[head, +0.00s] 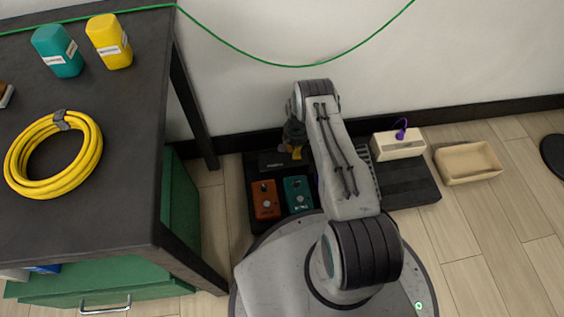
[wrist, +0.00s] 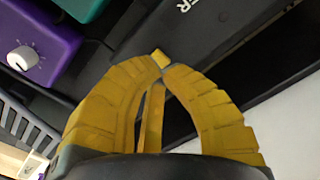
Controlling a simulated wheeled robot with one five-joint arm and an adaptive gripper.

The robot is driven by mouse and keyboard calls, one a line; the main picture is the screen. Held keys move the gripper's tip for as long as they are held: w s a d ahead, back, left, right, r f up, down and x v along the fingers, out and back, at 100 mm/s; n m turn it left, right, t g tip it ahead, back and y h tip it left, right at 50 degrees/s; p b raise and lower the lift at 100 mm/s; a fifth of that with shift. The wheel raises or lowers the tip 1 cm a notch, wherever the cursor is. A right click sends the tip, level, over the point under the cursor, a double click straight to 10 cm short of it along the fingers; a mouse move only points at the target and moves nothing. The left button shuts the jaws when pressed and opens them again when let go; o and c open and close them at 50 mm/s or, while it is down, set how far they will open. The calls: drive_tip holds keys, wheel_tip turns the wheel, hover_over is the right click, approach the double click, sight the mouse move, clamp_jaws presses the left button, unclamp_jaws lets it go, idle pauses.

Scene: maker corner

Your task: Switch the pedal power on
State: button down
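The black pedal power box (head: 272,161) lies at the back left of the dark pedal board on the floor. In the wrist view its dark top shows the letters "ER" (wrist: 188,5), the end of a label. My gripper (head: 296,153) is over the back of the board, just right of the box. In the wrist view the yellow fingers of my gripper (wrist: 163,66) bow outward and their tips come together. A small yellow block (wrist: 160,58) shows right at the tips; I cannot tell whether it is a switch or touched. The switch state is not readable.
An orange pedal (head: 265,199) and a teal pedal (head: 298,194) sit in front of the box. A purple pedal (wrist: 35,45) with a white knob is close by. A beige box (head: 398,145) with a purple cable and a beige tray (head: 467,162) are right. A workbench (head: 120,190) stands left.

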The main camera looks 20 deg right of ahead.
drive_tip(key=shift+f+b, duration=1.25)
drive_tip(key=shift+b, duration=0.1)
idle(0.7)
drive_tip(key=shift+f, duration=0.55)
idle(0.4)
drive_tip(key=shift+r+p, duration=2.05)
drive_tip(key=shift+r, duration=1.45)
